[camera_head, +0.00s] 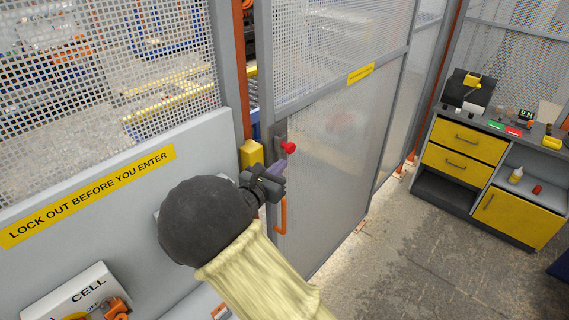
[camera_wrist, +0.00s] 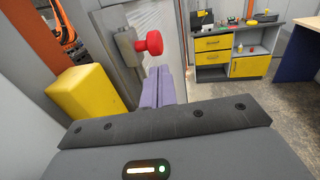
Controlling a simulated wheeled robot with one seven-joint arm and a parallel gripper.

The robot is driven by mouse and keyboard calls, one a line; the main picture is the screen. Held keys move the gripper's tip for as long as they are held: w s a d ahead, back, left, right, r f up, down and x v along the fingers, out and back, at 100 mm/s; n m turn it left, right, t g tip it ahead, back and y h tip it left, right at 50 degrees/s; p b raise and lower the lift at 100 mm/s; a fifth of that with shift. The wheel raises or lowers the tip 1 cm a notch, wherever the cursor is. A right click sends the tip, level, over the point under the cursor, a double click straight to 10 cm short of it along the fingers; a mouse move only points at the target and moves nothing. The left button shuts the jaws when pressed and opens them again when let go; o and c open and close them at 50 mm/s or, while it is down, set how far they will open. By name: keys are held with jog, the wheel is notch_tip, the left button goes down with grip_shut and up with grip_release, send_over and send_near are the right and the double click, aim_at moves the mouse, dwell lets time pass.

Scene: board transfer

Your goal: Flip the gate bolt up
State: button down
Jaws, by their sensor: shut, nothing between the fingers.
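The gate bolt shows as a red knob (camera_head: 288,148) on a grey plate (camera_head: 280,140) at the edge of the grey mesh gate (camera_head: 330,150). In the wrist view the red knob (camera_wrist: 149,43) sits just above and beyond my fingertips. My gripper (camera_head: 280,169) is shut and empty, its purple fingers together just below the knob. In the wrist view my gripper's fingers (camera_wrist: 159,86) also show close together under the knob. I cannot tell whether they touch it.
A yellow block (camera_head: 251,154) is on the post left of the bolt, close beside my gripper. An orange handle (camera_head: 281,215) is below on the gate. A workbench with yellow drawers (camera_head: 468,140) stands at the right. The floor before it is clear.

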jog(key=b+v, duration=0.4)
jog(key=v, duration=0.7)
jog(key=shift+f, duration=0.5)
jog(key=shift+s+a, duration=0.15)
jog(key=shift+a, duration=0.05)
jog(key=s+d+f+m+g, duration=0.1)
jog(key=d+f+m+g, duration=0.2)
jog(key=d, duration=0.3)
jog(key=s+d+f+m+g+h, duration=0.1)
jog(key=d+f+m+g, duration=0.1)
jog(key=d+m+g, duration=0.3)
jog(key=s+d+f+m+g, duration=0.2)
jog(key=d+f, duration=0.1)
jog(key=d, duration=0.4)
jog(key=s+d+f+m+g+y, duration=0.1)
jog(key=s+d+m+y, duration=0.3)
jog(key=m, duration=0.6)
jog(key=s+d+f+m+g+y, duration=0.1)
jog(key=s+d+m+g+y, duration=0.1)
jog(key=s+d+m+y, duration=0.2)
jog(key=s+m, duration=0.3)
jog(key=m, duration=0.3)
jog(key=shift+s+d+m+y, duration=0.2)
jog(key=shift+m+y, duration=0.2)
jog(key=c, duration=2.1)
grip_release()
